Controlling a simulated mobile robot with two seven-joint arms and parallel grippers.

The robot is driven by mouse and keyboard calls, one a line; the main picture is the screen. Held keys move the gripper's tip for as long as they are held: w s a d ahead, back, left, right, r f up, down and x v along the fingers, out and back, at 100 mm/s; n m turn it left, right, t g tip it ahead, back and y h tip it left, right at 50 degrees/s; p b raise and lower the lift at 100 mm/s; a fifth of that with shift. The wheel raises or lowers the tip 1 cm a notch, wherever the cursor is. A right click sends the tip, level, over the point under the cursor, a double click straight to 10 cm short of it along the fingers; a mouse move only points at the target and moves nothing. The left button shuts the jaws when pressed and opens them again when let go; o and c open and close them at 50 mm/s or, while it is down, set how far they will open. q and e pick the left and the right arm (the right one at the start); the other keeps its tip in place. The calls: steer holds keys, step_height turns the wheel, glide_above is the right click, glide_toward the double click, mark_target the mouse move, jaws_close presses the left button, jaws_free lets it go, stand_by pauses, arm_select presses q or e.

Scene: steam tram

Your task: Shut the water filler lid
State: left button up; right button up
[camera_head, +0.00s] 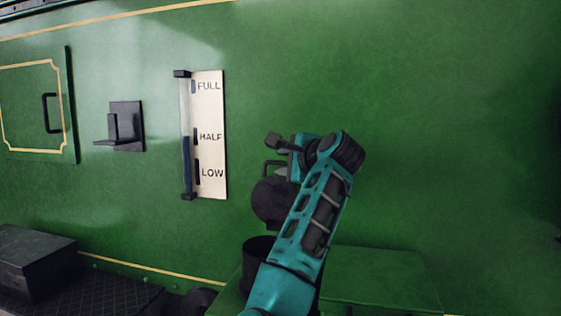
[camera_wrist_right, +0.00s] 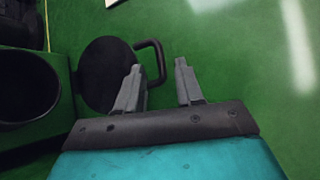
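The water filler lid (camera_head: 270,203) is a round dark disc with a bar handle (camera_head: 272,165) on its upper edge. It stands raised, facing outward, behind the round dark filler neck (camera_head: 257,248), whose mouth is uncovered. In the right wrist view the lid (camera_wrist_right: 103,75), its handle (camera_wrist_right: 158,58) and the open neck (camera_wrist_right: 27,82) show at the left. My right gripper (camera_head: 282,152) is at the handle; its fingers (camera_wrist_right: 158,85) are apart. The left finger overlaps the lid's edge and the handle appears between the fingers; contact cannot be told. My left gripper is out of view.
The green tank wall carries a level gauge (camera_head: 208,134) marked FULL, HALF and LOW, a dark bracket (camera_head: 126,127) and a panel with a handle (camera_head: 32,108). A green box top (camera_head: 380,278) lies at the lower right. The wall to the right is bare.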

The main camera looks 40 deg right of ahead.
steer(key=shift+x, duration=1.3)
jaws_close()
stand_by(0.5)
